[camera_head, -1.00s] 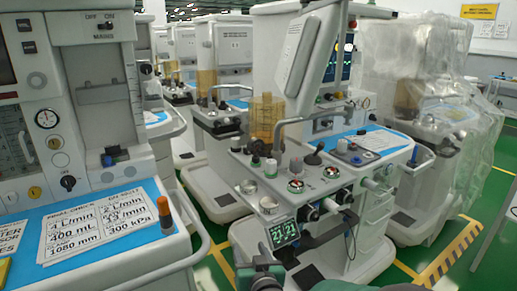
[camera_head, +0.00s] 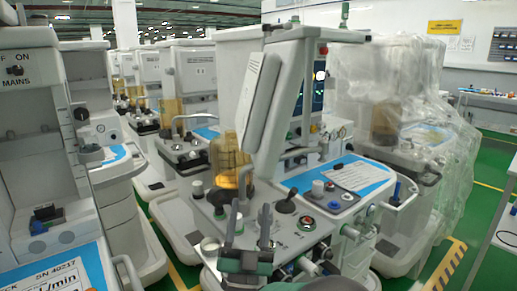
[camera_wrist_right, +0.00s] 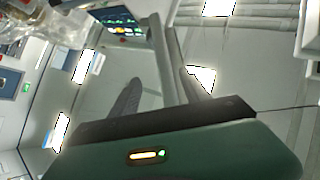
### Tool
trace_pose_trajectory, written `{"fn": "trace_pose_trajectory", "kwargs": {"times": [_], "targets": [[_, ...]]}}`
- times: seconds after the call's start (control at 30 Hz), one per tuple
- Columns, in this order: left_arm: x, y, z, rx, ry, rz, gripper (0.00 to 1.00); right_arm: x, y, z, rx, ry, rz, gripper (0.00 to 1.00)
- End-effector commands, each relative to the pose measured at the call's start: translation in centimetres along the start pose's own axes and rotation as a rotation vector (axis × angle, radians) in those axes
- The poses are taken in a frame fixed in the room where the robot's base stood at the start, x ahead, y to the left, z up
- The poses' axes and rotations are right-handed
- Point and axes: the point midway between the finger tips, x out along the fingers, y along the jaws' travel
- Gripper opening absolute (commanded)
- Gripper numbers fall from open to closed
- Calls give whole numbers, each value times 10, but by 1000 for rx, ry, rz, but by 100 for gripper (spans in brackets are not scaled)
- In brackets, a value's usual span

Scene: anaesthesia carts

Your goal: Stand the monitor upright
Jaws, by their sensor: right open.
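The monitor (camera_head: 258,102) is a pale panel on the central cart, seen from its back and edge in the head view. It leans to the right at the top, beside the white column. My right gripper (camera_head: 247,212) is at the bottom middle of the head view, fingers pointing up, below the monitor in the picture. It is open, with nothing seen gripped. In the right wrist view, the open fingers (camera_wrist_right: 160,82) point at pale surfaces and a white bar. Whether they touch anything is unclear. My left gripper is not in view.
The central cart (camera_head: 300,232) carries knobs, an amber canister (camera_head: 229,160) and a blue-topped shelf (camera_head: 350,178) close around my gripper. A plastic-covered cart (camera_head: 385,110) stands at right. Another cart (camera_head: 65,225) stands close at left. Green floor (camera_head: 470,205) is open at right.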

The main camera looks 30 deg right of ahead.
Motion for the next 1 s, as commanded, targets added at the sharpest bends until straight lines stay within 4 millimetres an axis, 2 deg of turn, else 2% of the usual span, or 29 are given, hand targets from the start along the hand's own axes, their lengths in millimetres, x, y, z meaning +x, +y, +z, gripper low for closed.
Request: {"fn": "trace_pose_trajectory", "kwargs": {"times": [0.3, 0.5, 0.7, 0.97, 1.0], "targets": [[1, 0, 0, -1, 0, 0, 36, 84, 6, 3, 4, 1, 5, 55], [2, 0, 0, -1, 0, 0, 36, 130, 5, 3, 3, -2, 3, 55], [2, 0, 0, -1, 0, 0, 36, 151, 2, 4, 2, -4, 0, 55], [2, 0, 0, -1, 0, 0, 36, 153, 4, 4, 3, -6, 1, 55], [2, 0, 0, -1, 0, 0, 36, 153, 4, 4, 3, -6, 1, 49]]}}
